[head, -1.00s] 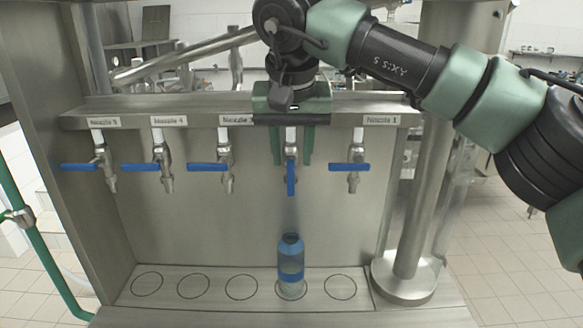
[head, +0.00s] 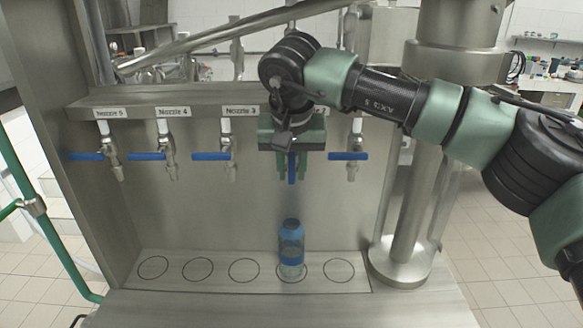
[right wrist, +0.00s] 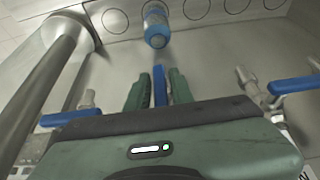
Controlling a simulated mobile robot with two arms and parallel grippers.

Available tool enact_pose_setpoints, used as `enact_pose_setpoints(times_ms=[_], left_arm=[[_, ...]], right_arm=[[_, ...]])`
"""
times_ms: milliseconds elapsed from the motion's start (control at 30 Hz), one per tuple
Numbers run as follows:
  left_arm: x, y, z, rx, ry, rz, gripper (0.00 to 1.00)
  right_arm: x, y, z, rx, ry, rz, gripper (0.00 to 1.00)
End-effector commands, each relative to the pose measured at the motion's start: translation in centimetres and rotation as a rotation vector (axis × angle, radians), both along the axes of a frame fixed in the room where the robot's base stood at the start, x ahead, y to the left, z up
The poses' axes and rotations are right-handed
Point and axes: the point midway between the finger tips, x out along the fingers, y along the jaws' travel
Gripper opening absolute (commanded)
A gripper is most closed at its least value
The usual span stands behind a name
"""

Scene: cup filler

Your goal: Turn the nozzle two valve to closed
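The nozzle two valve's blue handle (head: 292,168) points straight down below the nozzle shelf, while the other handles lie level. My right gripper (head: 291,172) is in front of this valve, and its body hides most of the nozzle and its label. In the right wrist view, the blue handle (right wrist: 159,86) stands between the two green fingers of the right gripper (right wrist: 160,88). The fingers are spread on either side of the handle, close to it; firm contact does not show. My left gripper is not in view.
A blue-capped bottle (head: 291,250) stands upright below nozzle two on a ring of the drip tray (head: 215,284). Neighbouring blue handles sit at nozzle three (head: 211,156) and nozzle one (head: 348,156). A steel column (head: 405,215) rises at the right.

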Motion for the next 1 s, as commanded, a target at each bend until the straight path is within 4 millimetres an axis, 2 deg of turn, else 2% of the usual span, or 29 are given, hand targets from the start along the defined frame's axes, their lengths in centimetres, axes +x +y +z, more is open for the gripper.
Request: enact_pose_setpoints(times_ms=[33, 67, 467, 1000], left_arm=[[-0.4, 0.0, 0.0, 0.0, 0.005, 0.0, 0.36], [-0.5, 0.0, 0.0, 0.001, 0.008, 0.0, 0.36], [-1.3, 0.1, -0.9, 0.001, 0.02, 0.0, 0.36], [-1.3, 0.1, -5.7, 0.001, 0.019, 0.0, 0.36]], right_arm=[[0.0, 0.0, 0.0, 0.0, 0.0, 0.0, 0.05], [0.0, 0.0, 0.0, 0.0, 0.0, 0.0, 0.0], [0.0, 0.1, -0.2, 0.049, 0.0, 0.0, 0.0], [0.0, 1.0, -0.2, 0.42, -0.001, -0.001, 0.0]])
